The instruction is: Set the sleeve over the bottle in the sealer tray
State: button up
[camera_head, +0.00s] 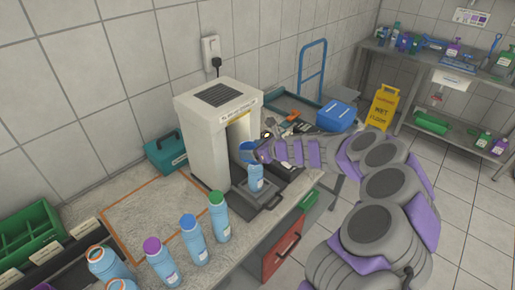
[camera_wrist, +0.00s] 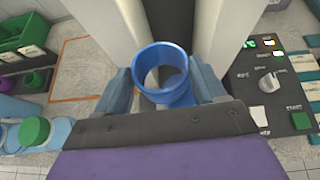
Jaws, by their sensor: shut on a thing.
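The sealer (camera_head: 218,130) is a white upright machine with an open front bay. A light blue bottle (camera_head: 256,180) stands upright in the grey sealer tray (camera_head: 240,193) in front of it. My gripper (camera_head: 256,150) is shut on the blue sleeve (camera_head: 246,152), above the bottle and slightly left of it in the head view, near the bay opening. In the wrist view the sleeve (camera_wrist: 137,72) shows as an open blue ring between the two fingers (camera_wrist: 164,84). The bottle cannot be made out clearly there, and the gap between sleeve and bottle is hard to judge.
Several capped bottles (camera_head: 192,240) stand along the front left of the counter. A teal box (camera_head: 166,153) sits left of the sealer, a blue box (camera_head: 337,116) behind my arm. A control panel (camera_wrist: 270,90) lies right of my gripper. The orange-outlined area (camera_head: 150,217) is clear.

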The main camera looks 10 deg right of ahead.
jog(key=shift+a, duration=0.1)
jog(key=shift+d, duration=0.35)
jog(key=o, duration=0.9)
jog(key=shift+d, duration=0.6)
jog(key=shift+o, duration=1)
jog(key=shift+a, duration=0.75)
jog(key=p+v, duration=0.3)
jog(key=v, duration=1.4)
jog(key=shift+d, duration=0.2)
jog(key=shift+s+a, duration=0.1)
jog(key=shift+a, duration=0.05)
